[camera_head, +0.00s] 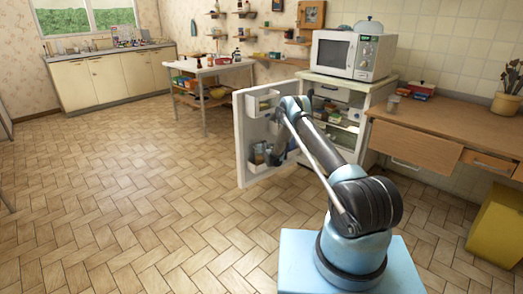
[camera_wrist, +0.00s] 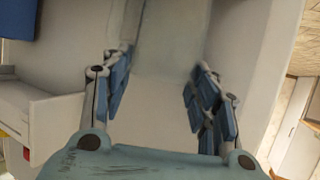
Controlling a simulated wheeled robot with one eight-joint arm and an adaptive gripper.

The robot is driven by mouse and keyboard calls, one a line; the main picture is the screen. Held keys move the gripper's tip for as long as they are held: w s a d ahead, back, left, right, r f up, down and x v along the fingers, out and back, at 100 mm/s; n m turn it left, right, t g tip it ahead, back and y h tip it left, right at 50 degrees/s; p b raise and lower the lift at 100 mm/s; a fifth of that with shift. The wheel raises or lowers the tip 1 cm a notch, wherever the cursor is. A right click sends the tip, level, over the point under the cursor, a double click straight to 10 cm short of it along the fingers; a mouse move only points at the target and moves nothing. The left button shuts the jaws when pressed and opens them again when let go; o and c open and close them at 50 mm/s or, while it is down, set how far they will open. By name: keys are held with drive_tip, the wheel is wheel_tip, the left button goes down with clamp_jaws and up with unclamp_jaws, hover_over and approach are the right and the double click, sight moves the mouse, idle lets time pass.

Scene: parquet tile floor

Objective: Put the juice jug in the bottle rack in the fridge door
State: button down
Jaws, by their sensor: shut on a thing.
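The fridge (camera_head: 378,100) stands open, its white door (camera_head: 241,140) swung out to the left. The lower door rack (camera_head: 255,168) holds a dark item and a greyish one, too small to name. An upper door bin (camera_head: 262,103) is white. My gripper (camera_head: 281,155) is at the inner side of the door, by the lower rack and partly hidden by my arm. In the wrist view my gripper (camera_wrist: 160,75) has its blue-padded fingers on both sides of a pale, translucent body, the juice jug (camera_wrist: 168,45). The jug's base and its contact with the rack are hidden.
A microwave (camera_head: 348,53) stands on the fridge. A shelved side table (camera_head: 212,72) stands behind the door. The floor to the left is clear.

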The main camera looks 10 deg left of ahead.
drive_tip(key=c, duration=0.6)
unclamp_jaws()
drive_tip(key=shift+f, duration=0.15)
drive_tip(key=shift+f, duration=0.1)
